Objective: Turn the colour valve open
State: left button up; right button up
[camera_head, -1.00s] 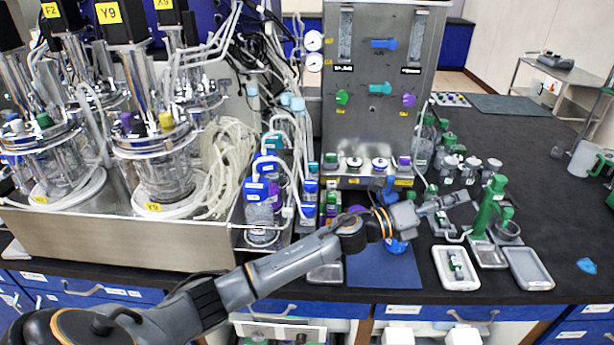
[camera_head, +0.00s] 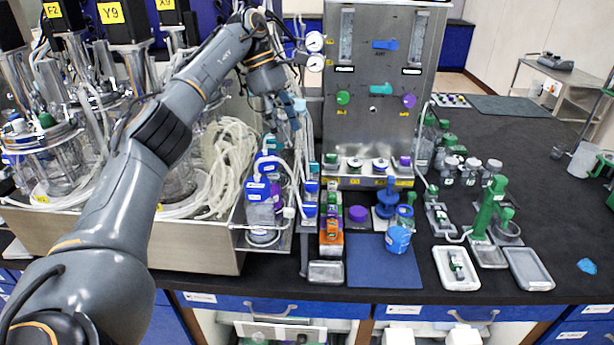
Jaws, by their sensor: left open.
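The steel panel (camera_head: 362,135) stands upright at the back centre. It carries a blue valve handle (camera_head: 385,44) at the top, lying level, and a teal handle (camera_head: 380,88) below it, also about level. A green knob (camera_head: 343,97) is at its left and a purple knob (camera_head: 408,100) at its right. I cannot tell from the labels which one is the colour valve. My left gripper (camera_head: 284,124) is open, pointing down, left of the panel and apart from all the handles. It hangs above or in front of the blue-capped bottles. My right gripper does not show.
Blue-capped bottles (camera_head: 258,205) and hanging tubes stand left of the panel. Bioreactor vessels (camera_head: 50,150) fill the left, partly behind my arm. Two dial gauges (camera_head: 314,42) sit at the panel's left edge. A blue mat (camera_head: 382,265) lies in front.

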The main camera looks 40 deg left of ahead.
aim_at(310, 183)
pick_arm(q)
jog(key=p+x, duration=0.2)
jog(key=x, duration=1.1)
jog(key=shift+f, duration=0.35)
jog(key=shift+c, duration=0.4)
grip_shut()
